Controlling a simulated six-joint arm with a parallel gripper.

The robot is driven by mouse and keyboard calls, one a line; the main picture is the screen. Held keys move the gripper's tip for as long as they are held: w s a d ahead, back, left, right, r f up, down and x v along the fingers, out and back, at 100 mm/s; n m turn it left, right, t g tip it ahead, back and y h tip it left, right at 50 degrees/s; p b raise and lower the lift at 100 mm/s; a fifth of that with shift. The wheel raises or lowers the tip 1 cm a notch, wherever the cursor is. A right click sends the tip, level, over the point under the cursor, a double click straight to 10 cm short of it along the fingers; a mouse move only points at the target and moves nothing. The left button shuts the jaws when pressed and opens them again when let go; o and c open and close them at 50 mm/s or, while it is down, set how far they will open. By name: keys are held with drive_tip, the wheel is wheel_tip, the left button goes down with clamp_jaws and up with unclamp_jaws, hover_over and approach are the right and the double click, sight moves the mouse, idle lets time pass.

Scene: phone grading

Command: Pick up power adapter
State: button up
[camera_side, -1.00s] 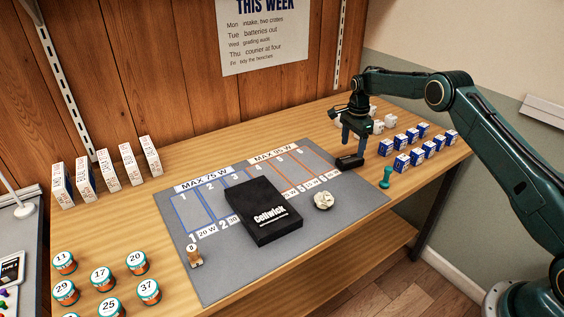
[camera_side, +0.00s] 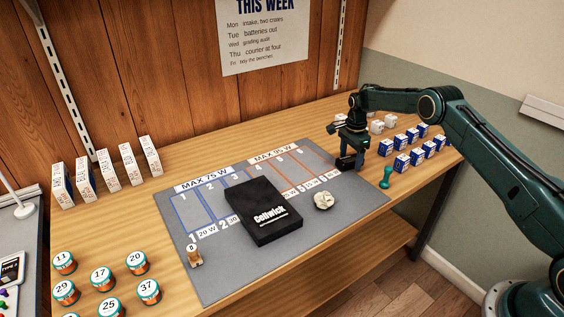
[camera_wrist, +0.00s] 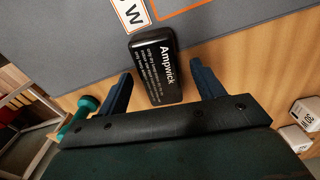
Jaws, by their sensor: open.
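The power adapter is a small black block labelled "Ampwick" (camera_wrist: 156,66). In the side view the black adapter (camera_side: 345,163) lies near the right corner of the grey mat (camera_side: 215,273), partly hidden by my gripper. My gripper (camera_side: 352,160) is low over it, pointing down. In the wrist view my gripper (camera_wrist: 162,82) is open, with one finger on each side of the adapter's near end and a gap on both sides. The fingers do not appear to touch it.
A green peg-shaped piece (camera_side: 386,177) stands close to the gripper. Blue-and-white boxes (camera_side: 402,161) stand to the right, and white cubes (camera_side: 377,126) behind. A black Cellwick box (camera_side: 263,211) and a pale round lump (camera_side: 323,201) lie on the mat.

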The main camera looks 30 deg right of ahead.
sight(350, 158)
idle(0.3)
drive_tip(key=c, duration=1.2)
drive_tip(key=shift+o, duration=0.2)
drive_tip(key=shift+r, duration=0.15)
wheel_tip(350, 158, up, 20)
